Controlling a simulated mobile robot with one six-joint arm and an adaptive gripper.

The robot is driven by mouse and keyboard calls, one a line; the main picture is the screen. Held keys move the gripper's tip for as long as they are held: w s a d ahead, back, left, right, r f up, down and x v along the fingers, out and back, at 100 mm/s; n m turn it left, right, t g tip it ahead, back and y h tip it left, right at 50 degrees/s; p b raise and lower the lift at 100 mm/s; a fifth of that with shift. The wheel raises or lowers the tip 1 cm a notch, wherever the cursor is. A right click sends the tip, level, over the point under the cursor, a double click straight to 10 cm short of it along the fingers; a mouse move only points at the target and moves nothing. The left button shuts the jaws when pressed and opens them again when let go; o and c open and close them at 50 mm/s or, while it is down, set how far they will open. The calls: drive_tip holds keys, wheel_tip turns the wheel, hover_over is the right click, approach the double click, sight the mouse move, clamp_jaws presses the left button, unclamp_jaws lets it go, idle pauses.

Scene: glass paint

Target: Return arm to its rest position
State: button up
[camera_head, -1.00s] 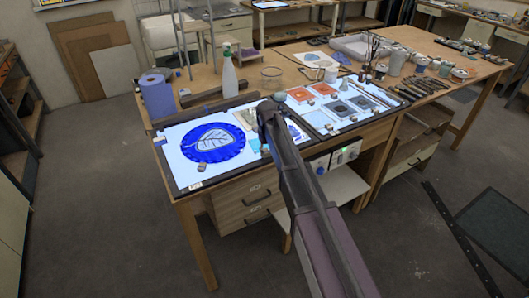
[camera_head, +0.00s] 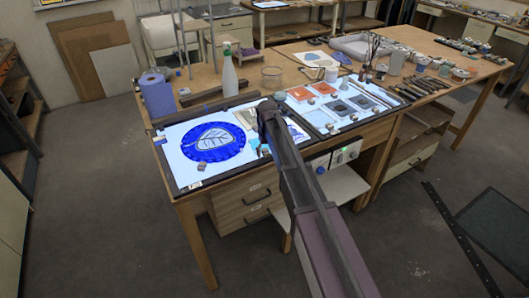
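My arm (camera_head: 303,193) reaches from the bottom of the picture up to the workbench.
Orange and dark squares (camera_head: 340,107) lie on the right panel. Brushes, tools and jars crowd the right side. The floor (camera_head: 110,210) left of the bench is clear.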

drive_tip(key=shift+s+d+r+p, duration=0.25)
drive_tip(key=shift+d+p, duration=0.05)
drive_tip(key=shift+d, duration=0.05)
drive_tip(key=s+d+m, duration=0.5)
drive_tip(key=s+d, duration=1.7)
drive_tip(key=s, duration=0.2)
drive_tip(key=shift+s+f+b, duration=0.25)
drive_tip(key=shift+s+b, duration=0.05)
drive_tip(key=shift+s, duration=0.1)
drive_tip(key=shift+d, duration=0.1)
drive_tip(key=shift+c, duration=1.3)
